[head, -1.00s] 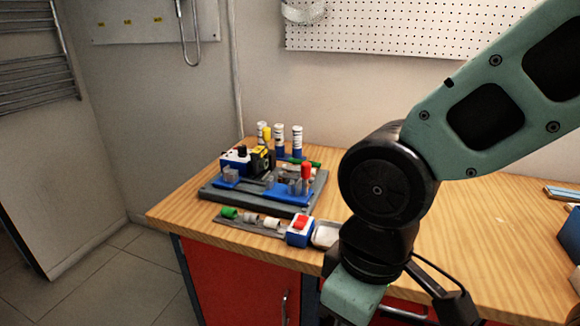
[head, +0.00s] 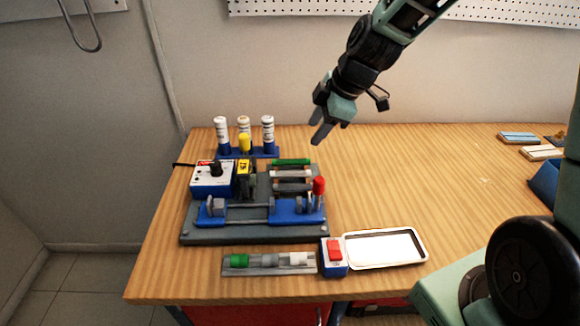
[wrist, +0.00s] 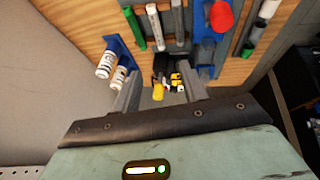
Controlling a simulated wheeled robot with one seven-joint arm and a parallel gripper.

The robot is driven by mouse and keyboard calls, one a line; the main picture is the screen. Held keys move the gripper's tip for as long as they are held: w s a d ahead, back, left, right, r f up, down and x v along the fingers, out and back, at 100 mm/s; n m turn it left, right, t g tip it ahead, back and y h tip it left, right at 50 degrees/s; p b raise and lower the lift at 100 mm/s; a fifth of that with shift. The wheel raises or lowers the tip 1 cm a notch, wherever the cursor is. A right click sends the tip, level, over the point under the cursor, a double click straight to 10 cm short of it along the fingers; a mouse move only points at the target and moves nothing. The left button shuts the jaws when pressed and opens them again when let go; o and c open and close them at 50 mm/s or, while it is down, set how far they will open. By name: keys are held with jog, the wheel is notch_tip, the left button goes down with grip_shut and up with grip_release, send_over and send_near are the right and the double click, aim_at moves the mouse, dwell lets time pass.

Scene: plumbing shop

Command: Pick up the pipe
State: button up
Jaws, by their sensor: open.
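Several short pipes lie side by side on a rack at the right back of the grey fixture: a green pipe (head: 292,162), a white pipe (head: 290,173) and a grey pipe (head: 293,187). In the wrist view the green pipe (wrist: 134,28), white pipe (wrist: 155,26) and grey pipe (wrist: 178,20) show at the top, beyond the fingers. I cannot tell which one the task means. My gripper (head: 320,131) is open and empty, raised above the bench behind and right of the rack. Its two fingers also show in the wrist view (wrist: 160,97).
The grey fixture (head: 190,238) carries blue clamps, a control box (head: 212,178) and a red-topped post (head: 319,186). In front are a fittings rack (head: 270,270), a red-switch box (head: 335,258) and a tray (head: 425,258). The bench's middle right is clear.

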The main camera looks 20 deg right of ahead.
jog(key=p, duration=0.3)
send_over(287, 173)
jog(key=s+d, duration=0.2)
jog(key=f, duration=1)
jog(key=shift+w+f, duration=0.2)
jog(key=shift+f, duration=0.15)
jog(key=shift+p+x, duration=1.05)
jog(key=shift+x, duration=1.15)
jog(key=shift+a+f, duration=0.15)
jog(key=shift+f, duration=0.3)
jog(key=shift+f+b, duration=0.25)
jog(key=shift+b, duration=0.1)
grip_shut()
